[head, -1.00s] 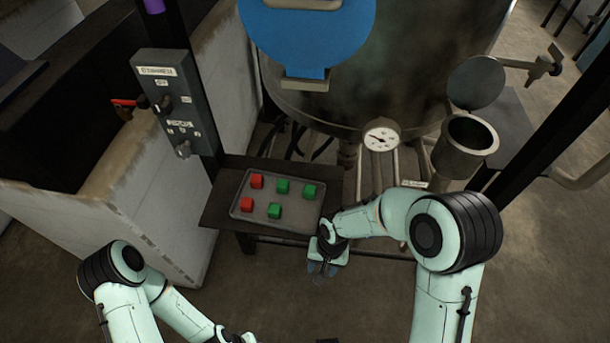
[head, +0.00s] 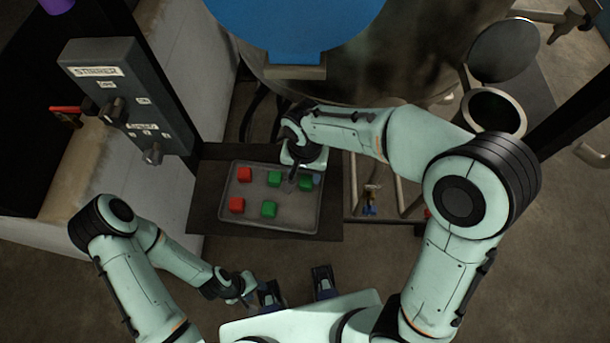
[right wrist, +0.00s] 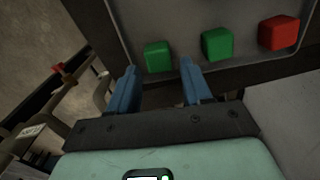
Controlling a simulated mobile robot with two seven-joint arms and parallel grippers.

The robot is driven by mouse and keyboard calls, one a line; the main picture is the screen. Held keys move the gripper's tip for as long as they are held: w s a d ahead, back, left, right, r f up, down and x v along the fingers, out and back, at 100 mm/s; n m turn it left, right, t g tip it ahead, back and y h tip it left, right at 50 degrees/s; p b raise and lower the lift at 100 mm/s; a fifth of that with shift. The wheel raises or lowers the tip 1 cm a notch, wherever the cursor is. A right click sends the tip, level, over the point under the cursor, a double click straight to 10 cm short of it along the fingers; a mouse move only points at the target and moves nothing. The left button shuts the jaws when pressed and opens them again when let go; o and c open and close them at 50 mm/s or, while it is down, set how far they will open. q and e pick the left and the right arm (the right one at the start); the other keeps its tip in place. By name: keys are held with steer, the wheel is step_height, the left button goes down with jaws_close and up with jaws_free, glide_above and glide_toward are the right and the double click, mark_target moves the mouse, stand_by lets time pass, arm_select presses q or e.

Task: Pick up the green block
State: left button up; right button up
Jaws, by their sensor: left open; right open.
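Three green blocks lie on a grey tray (head: 228,222): one at the back right (head: 306,182), one at the back middle (head: 274,178) and one at the front (head: 269,208). My right gripper (head: 303,180) is over the back right of the tray and partly hides the back right block. In the right wrist view, my right gripper (right wrist: 158,67) is open, with a green block (right wrist: 157,56) just ahead, between the lines of its fingertips. Another green block (right wrist: 217,44) is to its right. My left gripper (head: 297,285) is open and empty, low in front of the table.
Two red blocks, one at the back left (head: 244,174) and one at the front left (head: 236,204), share the tray. The dark table (head: 205,205) borders the tray. A control box (head: 125,100) stands left, a large vessel (head: 410,60) behind, and pipes (head: 385,190) to the right.

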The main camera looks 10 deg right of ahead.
mark_target(306, 180)
steer(key=f, duration=0.5)
steer(key=shift+d+f, duration=0.2)
steer(key=shift+d, duration=0.05)
steer(key=shift+w, duration=0.1)
steer(key=shift+c, duration=0.3)
steer(key=c, duration=0.7)
steer(key=shift+r, duration=0.1)
steer(key=shift+r, duration=0.45)
steer(key=r, duration=0.2)
steer(key=shift+s+a+r, duration=0.1)
steer(key=shift+s+r, duration=0.15)
steer(key=shift+r, duration=0.1)
steer(key=s+a+b, duration=0.1)
steer(key=s, duration=0.4)
steer(key=s+a, duration=0.2)
steer(key=s, duration=0.4)
steer(key=s+a+b, duration=0.1)
steer(key=s, duration=0.5)
steer(key=shift+a+f+b, duration=0.1)
steer(key=shift+a+b, duration=0.2)
steer(key=shift+a, duration=0.1)
